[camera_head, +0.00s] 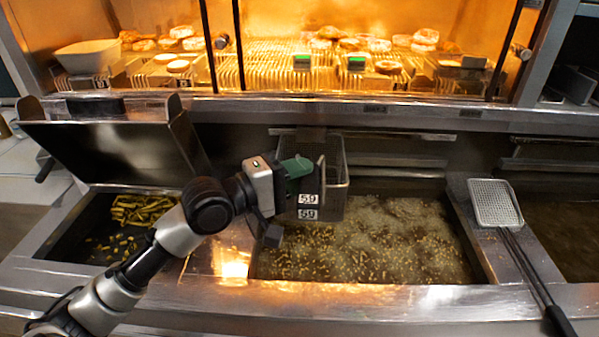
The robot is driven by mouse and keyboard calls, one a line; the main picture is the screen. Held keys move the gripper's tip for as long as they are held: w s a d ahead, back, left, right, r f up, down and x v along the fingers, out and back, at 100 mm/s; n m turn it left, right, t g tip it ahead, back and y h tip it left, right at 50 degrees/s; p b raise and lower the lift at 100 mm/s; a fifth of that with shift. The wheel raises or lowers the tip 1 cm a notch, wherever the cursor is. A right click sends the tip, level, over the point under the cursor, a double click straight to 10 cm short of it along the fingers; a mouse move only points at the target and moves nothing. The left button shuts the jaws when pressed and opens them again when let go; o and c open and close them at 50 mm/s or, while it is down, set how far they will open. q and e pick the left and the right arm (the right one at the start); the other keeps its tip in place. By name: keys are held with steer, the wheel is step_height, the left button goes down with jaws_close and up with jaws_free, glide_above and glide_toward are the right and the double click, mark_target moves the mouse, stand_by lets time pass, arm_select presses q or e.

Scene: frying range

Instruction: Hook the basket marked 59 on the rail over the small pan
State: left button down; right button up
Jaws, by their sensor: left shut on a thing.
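The wire basket marked 59 (334,170) is in the middle of the head view, above the middle pan (370,240) of bubbling oil. Two 59 labels show near its front. My left gripper (292,178) is shut on the basket's green handle (298,166). A metal rail (410,136) runs along the back wall behind the basket. I cannot tell whether the basket touches it. The narrower left pan (120,228) holds fries in dark oil. Its raised lid (105,148) hides the wall behind it. My right gripper is not in view.
A skimmer (496,203) lies on the divider right of the middle pan, its long handle reaching the front edge. A third oil pan (565,235) is at the right. A lit warming shelf (270,75) with food and a white bowl (88,56) stands above the back ledge.

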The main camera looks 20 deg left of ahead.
arm_select(q)
steer(key=shift+f, duration=0.1)
steer(key=c, duration=0.8)
jaws_free()
steer(key=shift+c, duration=0.2)
steer(key=shift+f, duration=0.1)
steer(key=b+v, duration=0.4)
steer(key=v, duration=0.6)
steer(key=shift+s+a, duration=0.25)
steer(key=shift+a, duration=0.05)
